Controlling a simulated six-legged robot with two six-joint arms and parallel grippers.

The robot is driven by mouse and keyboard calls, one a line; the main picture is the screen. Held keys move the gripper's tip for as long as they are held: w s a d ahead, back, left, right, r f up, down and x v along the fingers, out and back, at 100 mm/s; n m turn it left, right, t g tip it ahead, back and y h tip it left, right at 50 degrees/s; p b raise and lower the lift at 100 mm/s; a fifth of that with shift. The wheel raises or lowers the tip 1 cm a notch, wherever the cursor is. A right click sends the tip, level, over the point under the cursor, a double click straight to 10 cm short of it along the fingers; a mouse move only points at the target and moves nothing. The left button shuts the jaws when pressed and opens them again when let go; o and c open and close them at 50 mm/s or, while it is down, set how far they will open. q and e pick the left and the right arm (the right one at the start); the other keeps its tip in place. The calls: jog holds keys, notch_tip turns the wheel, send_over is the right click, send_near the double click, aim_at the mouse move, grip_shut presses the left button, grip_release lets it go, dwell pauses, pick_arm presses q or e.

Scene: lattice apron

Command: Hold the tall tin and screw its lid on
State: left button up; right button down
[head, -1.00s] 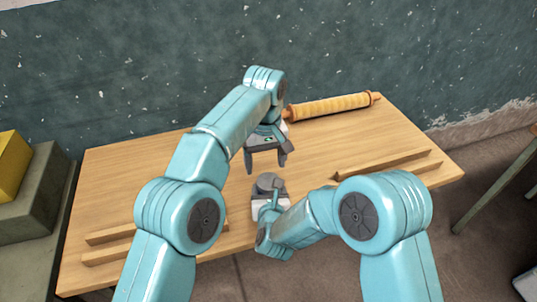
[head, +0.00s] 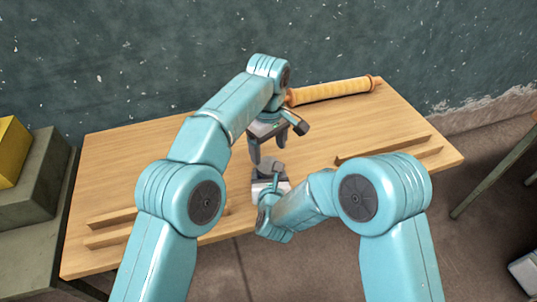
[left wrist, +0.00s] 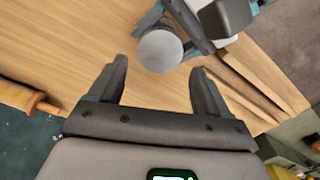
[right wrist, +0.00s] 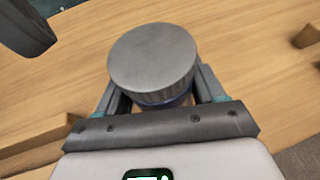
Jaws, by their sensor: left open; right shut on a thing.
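The tall tin (right wrist: 165,101) is bluish where its body shows, in the right wrist view. Its round grey lid (right wrist: 153,58), with a ribbed side, sits on top; how tightly it is seated I cannot tell. My right gripper (head: 271,184) is shut on the tin below the lid. My left gripper (head: 268,150) is open and empty, just above and beyond the lid in the head view. In the left wrist view the lid (left wrist: 160,50) lies ahead of the left gripper's parted fingers (left wrist: 160,76), apart from them. Most of the tin's body is hidden.
A yellow-orange roller (head: 335,91) lies at the back of the wooden table (head: 120,165). Wooden strips lie at the right (head: 385,150) and front left (head: 112,218). A yellow block (head: 12,150) on a grey-green stand is left of the table. The table's left part is largely clear.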

aim_at(269, 165)
pick_arm(q)
jog(key=shift+f, duration=2.55)
jog(key=c, duration=0.9)
jog(key=m, duration=0.2)
jog(key=shift+m, duration=0.4)
jog(key=m, duration=1.3)
jog(key=shift+m, duration=0.3)
